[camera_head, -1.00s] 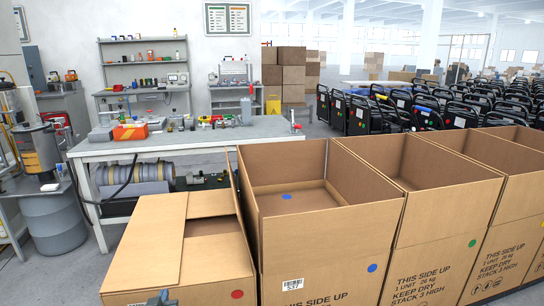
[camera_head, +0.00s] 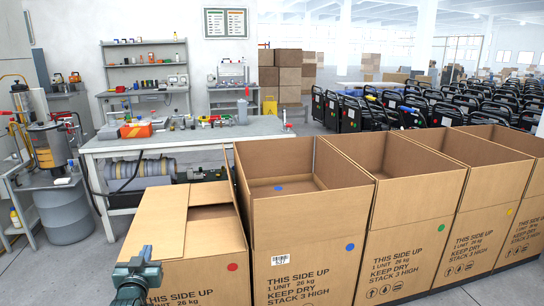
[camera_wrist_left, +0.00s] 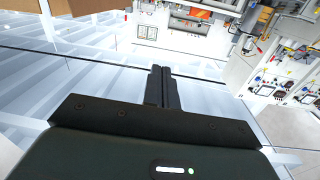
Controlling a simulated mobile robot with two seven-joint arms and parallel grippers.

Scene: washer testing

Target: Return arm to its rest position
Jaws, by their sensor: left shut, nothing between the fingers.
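My left gripper (camera_head: 146,253) is in the lower left of the head view, in front of the cardboard box with the red dot (camera_head: 195,270). Part of my dark teal left arm shows below it. In the left wrist view, the two black fingers (camera_wrist_left: 162,88) are together and hold nothing. My right gripper is in neither view.
A row of open-topped cardboard boxes (camera_head: 300,236) stands in front and to the right. The leftmost box has its flaps partly closed. A workbench (camera_head: 190,137) with tools stands behind. A grey drum (camera_head: 66,215) is at the left, with some bare floor near it.

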